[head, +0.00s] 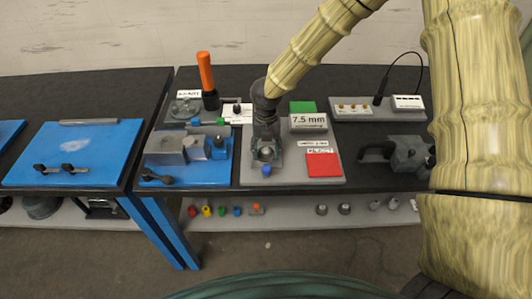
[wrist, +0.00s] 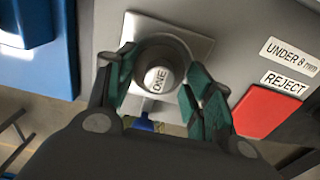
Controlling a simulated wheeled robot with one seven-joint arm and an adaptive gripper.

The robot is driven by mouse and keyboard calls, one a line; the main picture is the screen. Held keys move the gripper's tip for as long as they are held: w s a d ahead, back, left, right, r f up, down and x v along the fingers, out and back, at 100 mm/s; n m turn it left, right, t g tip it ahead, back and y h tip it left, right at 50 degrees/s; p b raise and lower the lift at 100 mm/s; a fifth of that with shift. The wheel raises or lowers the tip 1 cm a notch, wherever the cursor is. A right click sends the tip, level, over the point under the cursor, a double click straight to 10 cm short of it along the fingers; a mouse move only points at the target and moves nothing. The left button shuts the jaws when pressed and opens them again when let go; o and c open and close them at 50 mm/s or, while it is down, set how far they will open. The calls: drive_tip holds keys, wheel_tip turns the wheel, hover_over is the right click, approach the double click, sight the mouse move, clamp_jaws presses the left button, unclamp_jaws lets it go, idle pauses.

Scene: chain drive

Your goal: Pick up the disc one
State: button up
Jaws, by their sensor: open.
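The disc one (wrist: 158,79) is a small light-grey disc marked "ONE", sitting inside a dark round cup (wrist: 176,46) in the wrist view. The cup stands on a pale square plate on the grey board. My gripper (wrist: 155,98) is open, its green-padded fingers on either side of the cup's near part. I cannot tell whether the fingers touch the cup or the disc. In the head view my gripper (head: 266,152) points down over the same spot, and the disc is too small to make out there.
A red reject pad (head: 323,165) lies right of my gripper, with a green pad (head: 303,107) behind and a "7.5 mm" display (head: 309,123) between them. A blue plate with a vise (head: 185,150) stands close left. A small blue part (head: 267,170) is just in front.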

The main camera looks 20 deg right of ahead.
drive_tip(key=shift+c, duration=0.3)
clamp_jaws()
